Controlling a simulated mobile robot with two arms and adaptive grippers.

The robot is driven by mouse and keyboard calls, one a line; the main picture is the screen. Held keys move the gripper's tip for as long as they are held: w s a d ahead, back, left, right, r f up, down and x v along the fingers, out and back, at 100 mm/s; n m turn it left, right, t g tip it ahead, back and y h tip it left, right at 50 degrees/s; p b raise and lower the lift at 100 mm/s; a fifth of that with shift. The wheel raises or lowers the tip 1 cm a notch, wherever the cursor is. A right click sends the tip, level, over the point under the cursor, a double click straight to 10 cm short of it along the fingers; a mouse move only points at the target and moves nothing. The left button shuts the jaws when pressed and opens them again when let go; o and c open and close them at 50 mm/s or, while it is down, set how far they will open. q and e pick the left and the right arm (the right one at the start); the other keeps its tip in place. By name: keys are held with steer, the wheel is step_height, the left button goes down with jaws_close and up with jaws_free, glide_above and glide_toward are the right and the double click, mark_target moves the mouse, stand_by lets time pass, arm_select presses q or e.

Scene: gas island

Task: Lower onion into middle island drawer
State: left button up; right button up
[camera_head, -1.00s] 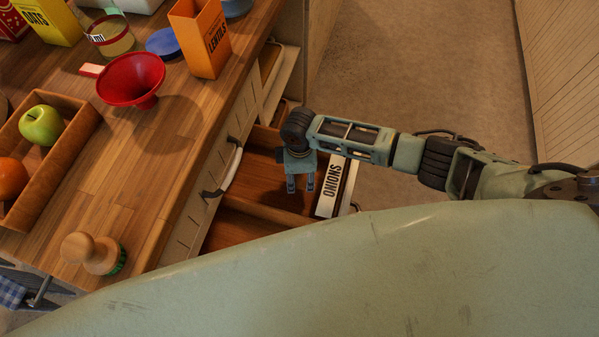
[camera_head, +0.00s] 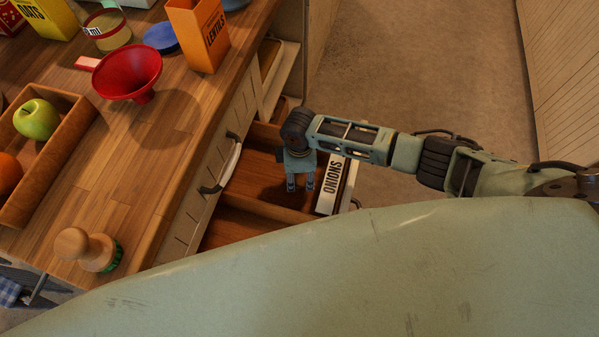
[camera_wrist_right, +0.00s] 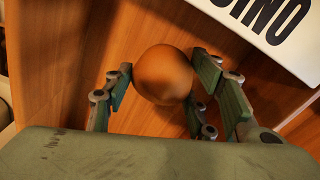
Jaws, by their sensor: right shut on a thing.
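The onion (camera_wrist_right: 163,73) is round and orange-brown. It shows in the right wrist view between the fingers of my right gripper (camera_wrist_right: 165,85), which is shut on it. In the head view my right gripper (camera_head: 300,184) points down over the open wooden drawer (camera_head: 250,208), and the onion is hidden there. The drawer front carries an ONIONS label (camera_head: 333,187). Wooden drawer floor shows behind the onion in the wrist view; I cannot tell whether the onion touches it. My left gripper is not in view.
The wooden counter (camera_head: 150,170) holds a red funnel (camera_head: 128,73), a lentils box (camera_head: 199,35), a brush (camera_head: 88,249) and a tray (camera_head: 70,140) with a green apple (camera_head: 37,119). A towel handle (camera_head: 222,172) sits beside the drawer. Bare floor (camera_head: 420,70) lies beyond.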

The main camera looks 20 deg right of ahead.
mark_target(300, 181)
steer(key=shift+f+b, duration=0.8)
steer(key=shift+f, duration=0.35)
stand_by(0.4)
steer(key=shift+f+b, duration=0.95)
steer(key=shift+f, duration=0.45)
stand_by(0.4)
steer(key=o, duration=1.3)
steer(key=shift+r, duration=4.1)
